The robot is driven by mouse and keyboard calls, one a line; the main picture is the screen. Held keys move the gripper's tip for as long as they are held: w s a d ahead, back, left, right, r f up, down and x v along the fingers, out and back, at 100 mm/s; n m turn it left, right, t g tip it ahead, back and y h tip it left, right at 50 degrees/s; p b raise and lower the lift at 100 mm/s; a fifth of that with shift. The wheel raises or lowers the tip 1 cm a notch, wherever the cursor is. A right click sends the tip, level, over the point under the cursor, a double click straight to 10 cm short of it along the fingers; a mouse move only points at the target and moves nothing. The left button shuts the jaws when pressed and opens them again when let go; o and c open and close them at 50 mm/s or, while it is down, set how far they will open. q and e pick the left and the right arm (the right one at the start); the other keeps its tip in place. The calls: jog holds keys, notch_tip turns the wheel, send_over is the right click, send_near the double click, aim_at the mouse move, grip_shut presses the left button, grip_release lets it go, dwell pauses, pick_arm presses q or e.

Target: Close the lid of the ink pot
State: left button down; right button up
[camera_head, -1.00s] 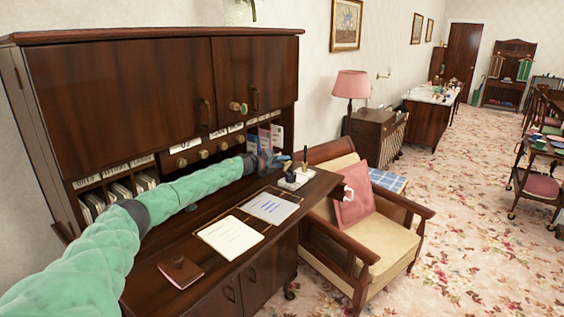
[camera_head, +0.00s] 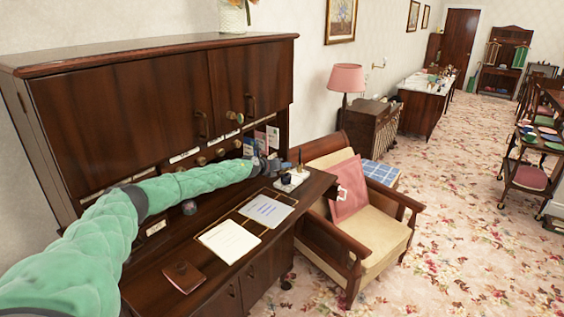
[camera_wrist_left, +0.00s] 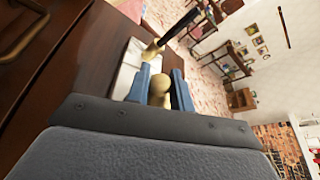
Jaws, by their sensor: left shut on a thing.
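The ink pot (camera_head: 285,179) is a small dark jar on a white pen stand (camera_head: 296,183) at the right end of the desk. My left gripper (camera_head: 279,167) is right above the pot. In the left wrist view its two blue fingers (camera_wrist_left: 160,92) stand on either side of a round, cream-brass knob (camera_wrist_left: 159,86), apparently the lid's knob, and are shut on it. The pot's body and the lid's angle are hidden there. The white stand also shows in the left wrist view (camera_wrist_left: 127,70). My right gripper is not in view.
A black pen (camera_head: 301,158) stands upright in the stand, close to the gripper. The upper cabinet (camera_head: 150,95) overhangs the desk behind my arm. An armchair (camera_head: 375,237) stands to the right.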

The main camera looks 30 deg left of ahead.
pick_arm(q)
jog(key=shift+d+m+y+p, duration=0.3)
jog(key=shift+m+p, duration=0.2)
jog(key=shift+p, duration=0.3)
jog(key=shift+d+f+m+y+p, duration=0.15)
jog(key=shift+d+m+y+p, duration=0.05)
jog(key=shift+m+y+p, duration=0.25)
jog(key=shift+d+f+m+y, duration=0.25)
jog(key=shift+m+y, duration=0.1)
jog(key=shift+m, duration=0.3)
jog(key=shift+s+f+m+y, duration=0.1)
jog(key=shift+f+m+y, duration=0.2)
jog(key=shift+m, duration=0.1)
jog(key=c, duration=1.4)
grip_release()
jog(key=shift+o, duration=0.7)
